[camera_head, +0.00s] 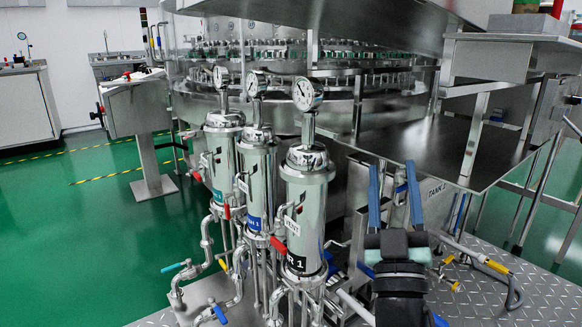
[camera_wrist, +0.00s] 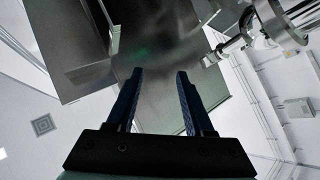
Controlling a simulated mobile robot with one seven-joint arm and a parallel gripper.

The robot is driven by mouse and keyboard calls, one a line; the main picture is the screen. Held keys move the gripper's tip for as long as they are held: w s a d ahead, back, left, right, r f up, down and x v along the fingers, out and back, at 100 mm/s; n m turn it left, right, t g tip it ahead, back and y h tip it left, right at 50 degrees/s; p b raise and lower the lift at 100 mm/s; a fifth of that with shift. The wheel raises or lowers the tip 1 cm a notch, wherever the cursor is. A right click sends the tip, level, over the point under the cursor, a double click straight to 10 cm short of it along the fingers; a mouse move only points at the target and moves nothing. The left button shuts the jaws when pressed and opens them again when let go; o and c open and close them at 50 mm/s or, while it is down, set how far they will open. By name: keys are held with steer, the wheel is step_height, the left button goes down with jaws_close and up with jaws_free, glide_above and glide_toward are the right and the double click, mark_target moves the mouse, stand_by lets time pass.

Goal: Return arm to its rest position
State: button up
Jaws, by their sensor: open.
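My gripper (camera_head: 392,168) is in the lower right of the head view. Its two blue fingers point up and stand apart, with nothing between them. In the wrist view my gripper (camera_wrist: 158,76) is also open and empty, with a gap between the blue fingertips. It is to the right of the nearest steel filter housing (camera_head: 305,215) and in front of the washer's steel table (camera_head: 455,150). I cannot tell the exact distance to the table.
Several steel filter housings with dial gauges (camera_head: 307,93) and red-handled valves (camera_head: 278,244) stand left of my arm. A label reading TANK 1 (camera_head: 437,189) is behind the gripper. A yellow-handled valve and hose (camera_head: 497,267) lie to the right. Open green floor (camera_head: 95,225) is at left.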

steer(key=s+a+r+m+t+y+p, duration=0.1)
steer(key=s+a+r+m, duration=0.1)
steer(key=s+a+r, duration=0.75)
steer(key=s+a+r+m+t+y+p, duration=0.15)
steer(key=s+a+r, duration=0.45)
steer(key=s+r, duration=0.6)
step_height(320, 180, up, 54)
steer(key=w+p, duration=0.2)
steer(key=p, duration=5)
steer(key=shift+d+r+g, duration=0.15)
steer(key=shift+d+g, duration=0.2)
steer(key=shift+g, duration=0.1)
steer(key=shift+s, duration=0.1)
